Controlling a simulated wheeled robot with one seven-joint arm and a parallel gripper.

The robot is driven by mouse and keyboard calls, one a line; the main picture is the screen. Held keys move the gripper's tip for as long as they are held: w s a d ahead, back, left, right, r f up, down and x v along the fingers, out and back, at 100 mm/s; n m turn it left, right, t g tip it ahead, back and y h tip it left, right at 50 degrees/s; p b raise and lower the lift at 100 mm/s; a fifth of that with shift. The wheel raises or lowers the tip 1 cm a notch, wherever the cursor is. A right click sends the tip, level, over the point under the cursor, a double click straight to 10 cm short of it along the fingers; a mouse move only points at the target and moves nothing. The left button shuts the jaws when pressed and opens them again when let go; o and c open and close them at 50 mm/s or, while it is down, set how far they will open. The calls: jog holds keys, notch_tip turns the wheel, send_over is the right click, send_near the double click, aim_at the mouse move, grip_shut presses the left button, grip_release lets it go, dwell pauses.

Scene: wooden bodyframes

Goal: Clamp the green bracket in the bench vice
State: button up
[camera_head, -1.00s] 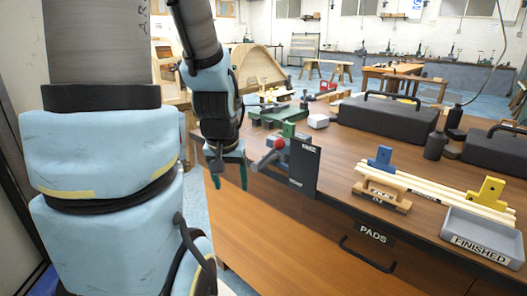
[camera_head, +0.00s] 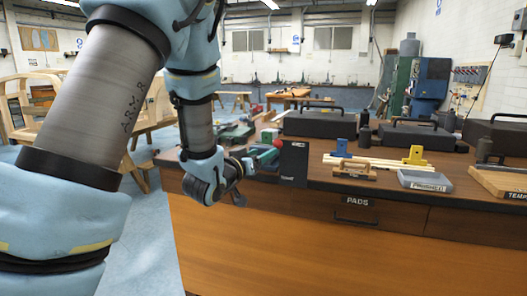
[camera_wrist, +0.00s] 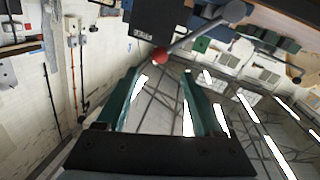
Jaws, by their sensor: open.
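The bench vice (camera_head: 262,160) stands at the near left edge of the bench, beside a dark upright panel (camera_head: 293,163). A green piece, apparently the green bracket (camera_head: 269,135), shows upright above it; its seating in the jaws is too small to tell. The vice handle's red knob (camera_head: 278,143) shows here and also in the wrist view (camera_wrist: 160,56), where a bar runs from it to a grey ball (camera_wrist: 235,11). My gripper (camera_head: 232,195) is in front of the vice, low at the bench edge. In the wrist view its green fingers (camera_wrist: 163,73) are open and empty, with the red knob just beyond the tips.
A blue bracket (camera_head: 341,148) and a yellow bracket (camera_head: 415,155) stand by pale wooden strips on the bench. Black cases (camera_head: 320,123) stand behind.

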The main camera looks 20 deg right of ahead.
aim_at(276, 145)
jog(key=p+x, duration=0.3)
jog(key=x, duration=0.6)
jog(key=shift+r, duration=0.1)
jog(key=shift+x, duration=0.85)
grip_shut()
jog(key=shift+s+f, duration=0.1)
jog(key=shift+f, duration=0.1)
